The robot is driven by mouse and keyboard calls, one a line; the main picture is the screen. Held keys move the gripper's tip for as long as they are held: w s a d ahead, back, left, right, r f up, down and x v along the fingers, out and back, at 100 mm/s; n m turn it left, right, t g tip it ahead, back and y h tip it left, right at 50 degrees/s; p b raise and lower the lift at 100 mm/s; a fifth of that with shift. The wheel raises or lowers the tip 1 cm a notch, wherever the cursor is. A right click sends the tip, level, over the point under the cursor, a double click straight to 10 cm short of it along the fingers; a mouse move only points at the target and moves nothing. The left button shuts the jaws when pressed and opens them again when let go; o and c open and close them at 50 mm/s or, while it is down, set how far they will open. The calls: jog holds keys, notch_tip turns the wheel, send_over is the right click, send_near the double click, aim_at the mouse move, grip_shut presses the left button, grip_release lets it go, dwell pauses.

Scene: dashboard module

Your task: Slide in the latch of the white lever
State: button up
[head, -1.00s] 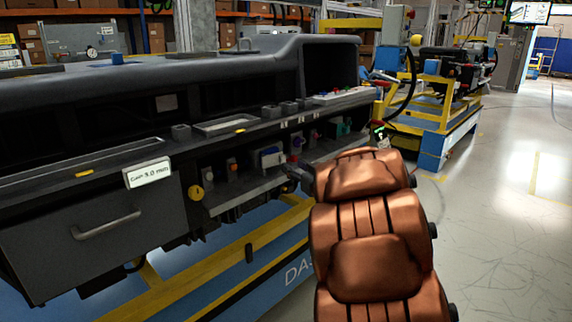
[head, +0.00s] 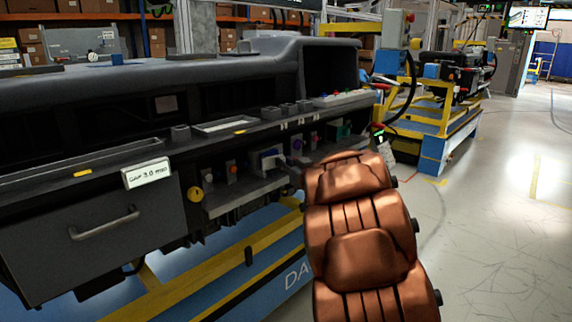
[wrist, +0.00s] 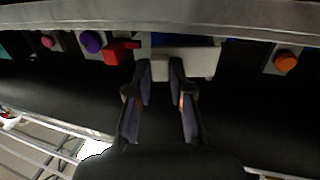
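The white lever (wrist: 198,62) is a pale block at the top middle of the wrist view, with a blue part (wrist: 170,41) behind it. In the head view the white lever (head: 270,160) is small, above the module's lower ledge. My gripper (wrist: 159,68) points at the lever with its two fingers apart. Its fingertips overlap the lever's left part in the picture; I cannot tell whether they touch it. No held thing shows between the fingers. In the head view my brown padded arm hides most of the gripper.
A red part (wrist: 122,50) and a purple knob (wrist: 92,41) are just left of the lever in the wrist view. An orange knob (wrist: 286,61) is to the right. A grey ledge (wrist: 160,14) crosses the top. The dark drawer (head: 95,235) is at left in the head view.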

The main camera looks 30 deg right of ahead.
grip_shut()
jog(key=shift+w+d+r+p, duration=0.1)
jog(key=shift+r+p, duration=0.15)
jog(key=shift+p, duration=0.65)
jog(key=n+y+p, duration=0.1)
jog(key=p, duration=0.2)
jog(key=w+n+y+p, duration=0.1)
jog(key=y+p, duration=0.1)
jog(key=p, duration=0.1)
jog(key=shift+d+p, duration=0.2)
jog(key=shift+p, duration=0.15)
jog(key=y+p, duration=0.1)
jog(key=p, duration=0.1)
jog(key=shift+w+d+n+p, duration=0.1)
jog(key=shift+w+n+p, duration=0.05)
jog(key=shift+n+p, duration=0.2)
jog(key=shift+w+f+n+g+y+p, duration=0.1)
jog(key=shift+f+n+g+y+p, duration=0.2)
jog(key=shift+y+p, duration=0.25)
jog(key=o, duration=0.5)
grip_release()
jog(key=shift+o, duration=0.2)
